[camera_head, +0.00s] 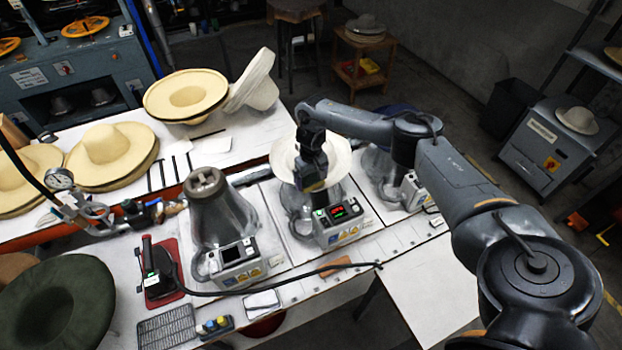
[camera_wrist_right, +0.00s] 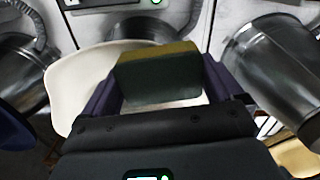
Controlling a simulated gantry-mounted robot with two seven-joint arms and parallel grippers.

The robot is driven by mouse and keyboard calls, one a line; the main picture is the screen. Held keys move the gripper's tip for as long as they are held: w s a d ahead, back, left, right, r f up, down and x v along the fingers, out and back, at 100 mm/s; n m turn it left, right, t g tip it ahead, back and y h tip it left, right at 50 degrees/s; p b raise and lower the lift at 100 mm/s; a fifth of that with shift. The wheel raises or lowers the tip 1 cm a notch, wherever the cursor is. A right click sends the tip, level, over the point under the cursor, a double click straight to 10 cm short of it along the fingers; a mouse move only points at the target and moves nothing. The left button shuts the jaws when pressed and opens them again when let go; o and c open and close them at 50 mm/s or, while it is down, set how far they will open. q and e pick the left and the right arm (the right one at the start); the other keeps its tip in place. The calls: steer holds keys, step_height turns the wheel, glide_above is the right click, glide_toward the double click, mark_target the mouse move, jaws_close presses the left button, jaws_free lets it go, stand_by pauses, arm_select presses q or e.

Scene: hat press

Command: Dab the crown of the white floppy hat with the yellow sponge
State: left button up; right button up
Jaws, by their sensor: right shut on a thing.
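The white floppy hat (camera_head: 342,153) sits on the middle press, its brim spread around the press top. In the right wrist view its pale brim (camera_wrist_right: 72,92) shows to the left of and behind the sponge. My right gripper (camera_head: 312,182) is over the hat, pointing down, and hides much of the crown. It is shut on the yellow sponge (camera_wrist_right: 158,62), a block with a yellowish side and a dark green side, held between the two fingers. I cannot tell whether the sponge touches the crown. My left gripper is in neither view.
A bare metal press (camera_head: 221,215) stands left of the hat and another press (camera_head: 383,172) right of it. Straw hats (camera_head: 106,155) are stacked on the table at left. A dark green hat (camera_head: 58,308) lies front left. A black cable (camera_head: 290,280) crosses the bench front.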

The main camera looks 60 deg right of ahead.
steer(key=shift+w+d, duration=0.15)
steer(key=shift+d, duration=0.05)
steer(key=shift+w+d+b, duration=0.35)
steer(key=shift+d+b, duration=0.15)
steer(key=shift+b, duration=0.15)
stand_by(0.6)
stand_by(0.4)
stand_by(0.3)
steer(key=shift+s+a+r+p, duration=0.1)
steer(key=shift+s+a+p, duration=0.25)
steer(key=shift+p, duration=0.6)
steer(key=shift+s+a+p, duration=0.35)
steer(key=shift+a+p, duration=0.35)
steer(key=shift+p, duration=0.4)
